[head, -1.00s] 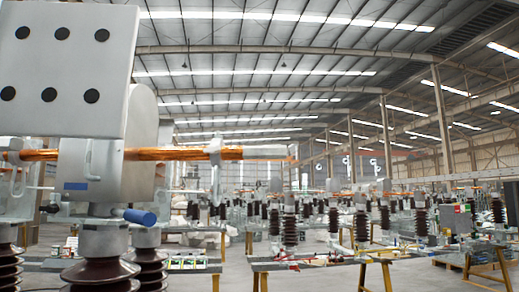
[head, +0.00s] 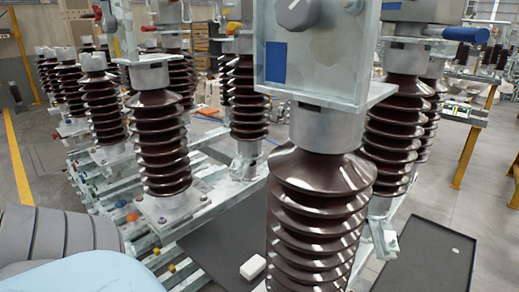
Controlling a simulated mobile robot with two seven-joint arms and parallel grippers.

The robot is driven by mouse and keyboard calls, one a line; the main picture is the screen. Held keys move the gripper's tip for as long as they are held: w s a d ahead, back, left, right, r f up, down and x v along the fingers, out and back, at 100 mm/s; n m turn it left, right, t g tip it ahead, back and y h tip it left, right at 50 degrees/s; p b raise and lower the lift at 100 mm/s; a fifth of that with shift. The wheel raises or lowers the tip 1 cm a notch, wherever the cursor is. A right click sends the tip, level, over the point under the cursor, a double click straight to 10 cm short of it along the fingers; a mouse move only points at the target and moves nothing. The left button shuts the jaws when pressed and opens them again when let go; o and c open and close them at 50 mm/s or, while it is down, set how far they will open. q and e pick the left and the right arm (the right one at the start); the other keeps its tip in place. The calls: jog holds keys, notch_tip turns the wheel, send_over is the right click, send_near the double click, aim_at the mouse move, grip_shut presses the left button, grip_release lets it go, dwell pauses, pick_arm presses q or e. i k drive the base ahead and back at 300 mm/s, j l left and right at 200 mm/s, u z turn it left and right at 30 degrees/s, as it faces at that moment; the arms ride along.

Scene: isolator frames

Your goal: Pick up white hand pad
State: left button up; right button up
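A small white block (head: 253,267), which looks like the white hand pad, lies on a dark grey mat (head: 222,243) low in the head view, left of the front brown insulator. Its top and near side show, and nothing covers them. Neither of my grippers is in view.
A large ribbed brown insulator (head: 318,200) stands close in front, just right of the pad. More insulators (head: 160,140) stand on the metal frame behind and to the left. A black tray (head: 428,262) lies at the lower right. The floor at far left is clear.

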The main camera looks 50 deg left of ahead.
aim_at(251, 270)
jog(key=u, duration=0.5)
jog(key=i+u, duration=0.1)
jog(key=u, duration=0.35)
jog(key=l+u, duration=0.1)
jog(key=u, duration=0.35)
jog(key=i+l+u, duration=0.1)
jog(key=u, duration=0.35)
jog(key=k, duration=0.4)
